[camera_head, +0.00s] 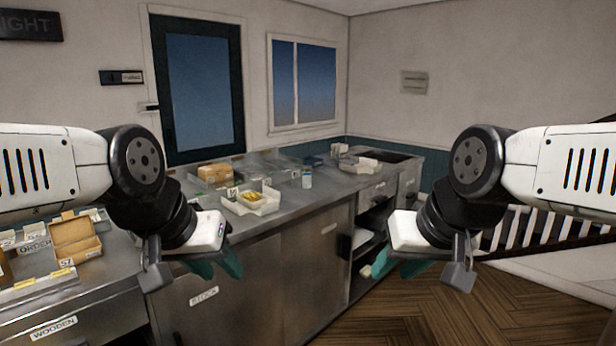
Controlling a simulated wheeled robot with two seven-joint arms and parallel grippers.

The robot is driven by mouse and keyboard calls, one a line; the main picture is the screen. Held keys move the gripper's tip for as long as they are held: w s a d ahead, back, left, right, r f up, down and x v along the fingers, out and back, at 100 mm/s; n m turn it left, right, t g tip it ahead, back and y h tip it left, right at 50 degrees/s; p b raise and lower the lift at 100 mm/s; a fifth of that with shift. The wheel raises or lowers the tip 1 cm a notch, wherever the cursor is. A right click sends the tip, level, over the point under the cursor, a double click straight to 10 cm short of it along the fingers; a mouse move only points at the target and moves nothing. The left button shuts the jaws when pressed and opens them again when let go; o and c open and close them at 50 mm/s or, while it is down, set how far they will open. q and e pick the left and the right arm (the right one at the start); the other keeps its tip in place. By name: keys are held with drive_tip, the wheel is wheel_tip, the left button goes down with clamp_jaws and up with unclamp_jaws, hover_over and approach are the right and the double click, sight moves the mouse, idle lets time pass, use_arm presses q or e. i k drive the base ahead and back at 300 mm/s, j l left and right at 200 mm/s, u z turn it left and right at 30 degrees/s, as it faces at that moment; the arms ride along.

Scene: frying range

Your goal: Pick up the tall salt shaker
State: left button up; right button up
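A small upright cylinder (307,178), whitish with a blue band, stands on the steel counter right of the middle of the worktop. It may be the tall salt shaker; it is too small to be sure. My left gripper (215,265) hangs in front of the counter, nearer to me and to the left of the cylinder. My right gripper (402,268) hangs in front and to the right, over the floor side. Both have teal fingers that look spread apart, with nothing seen between them. Both are well apart from the cylinder.
A white tray (238,208) with yellow food stands left of the cylinder. A brown box (214,173) is behind it. An open cardboard box (75,238) sits at the near left. White containers (358,167) are at the far right. The counter (290,215) has some bare surface between.

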sight(307, 175)
drive_tip(key=i+l, duration=0.6)
drive_tip(key=i+l+z, duration=0.1)
drive_tip(key=i+l, duration=0.45)
drive_tip(key=i, duration=0.2)
drive_tip(key=i+l, duration=0.55)
drive_tip(key=i, duration=0.15)
